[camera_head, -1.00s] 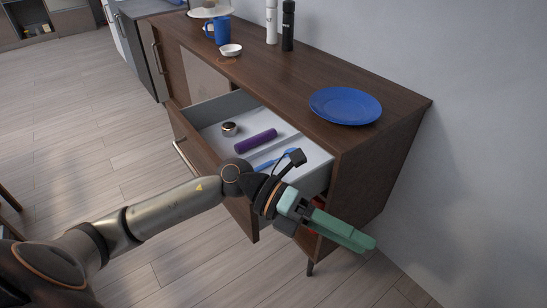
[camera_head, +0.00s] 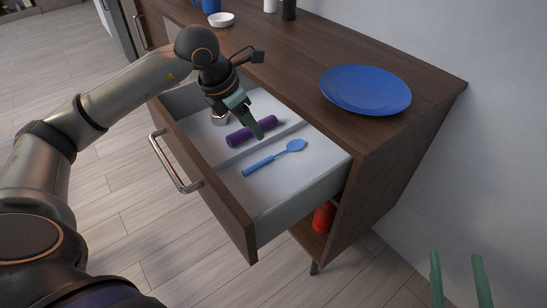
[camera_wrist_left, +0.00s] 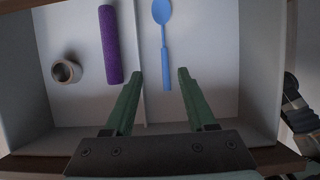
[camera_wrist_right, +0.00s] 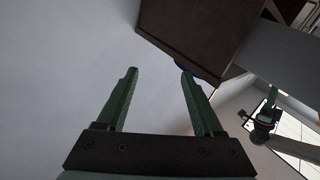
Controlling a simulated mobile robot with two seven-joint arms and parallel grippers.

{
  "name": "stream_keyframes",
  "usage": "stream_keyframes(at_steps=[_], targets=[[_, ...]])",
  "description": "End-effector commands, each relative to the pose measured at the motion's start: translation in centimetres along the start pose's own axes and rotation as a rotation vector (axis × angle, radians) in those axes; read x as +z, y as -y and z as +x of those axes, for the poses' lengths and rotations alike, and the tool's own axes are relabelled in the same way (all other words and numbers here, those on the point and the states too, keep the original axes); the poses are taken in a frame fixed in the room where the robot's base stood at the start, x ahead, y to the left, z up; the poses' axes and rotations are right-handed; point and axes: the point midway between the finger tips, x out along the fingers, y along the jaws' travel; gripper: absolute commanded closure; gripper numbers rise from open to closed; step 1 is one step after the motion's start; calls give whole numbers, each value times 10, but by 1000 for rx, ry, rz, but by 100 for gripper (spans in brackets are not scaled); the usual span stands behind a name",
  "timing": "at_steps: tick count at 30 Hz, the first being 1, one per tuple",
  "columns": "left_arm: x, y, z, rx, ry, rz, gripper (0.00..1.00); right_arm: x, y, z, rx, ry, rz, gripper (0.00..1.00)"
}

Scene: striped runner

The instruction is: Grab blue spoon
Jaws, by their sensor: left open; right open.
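The blue spoon (camera_head: 275,158) lies flat in the open drawer (camera_head: 232,213), its bowl toward the cabinet's plate side. In the left wrist view the spoon (camera_wrist_left: 166,50) has its bowl at the top, and its handle end points down between the fingertips. My left gripper (camera_head: 258,134) is over the drawer, above the purple cylinder and the spoon in the head view, open and empty. Its open fingers also show in the left wrist view (camera_wrist_left: 157,75). My right gripper (camera_head: 456,256) is open and empty, right of the cabinet, away from the drawer; the right wrist view also shows it (camera_wrist_right: 157,72).
A purple cylinder (camera_head: 238,137) lies across a low divider from the spoon, with a small round jar (camera_wrist_left: 66,72) beyond it. The drawer walls surround them. A blue plate (camera_head: 365,90) and white bowl (camera_head: 221,19) stand on the cabinet top. A red object (camera_head: 323,218) sits below.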

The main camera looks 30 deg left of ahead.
Motion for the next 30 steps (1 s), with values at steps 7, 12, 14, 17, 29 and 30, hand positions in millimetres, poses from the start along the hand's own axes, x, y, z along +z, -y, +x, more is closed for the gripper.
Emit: stream_keyframes(at_steps=[7,12,14,17,29,30], targets=[[-1,2,43,-5,-3,0,44,-47,-3,-1,0,-192,-56,31],[0,2,63,-4,-1,0,44,-72,-3,-5,-1,-292,-85,31],[0,2,66,-3,-1,0,44,-77,-3,-5,-2,-308,-90,31],[-1,2,70,-3,-1,1,44,-81,-3,-7,-3,-329,-95,31],[-3,8,113,-4,-1,0,44,-140,2,-30,-16,-588,-172,31],[-3,8,116,-4,-1,1,44,-143,3,-32,-17,-605,-177,31]])
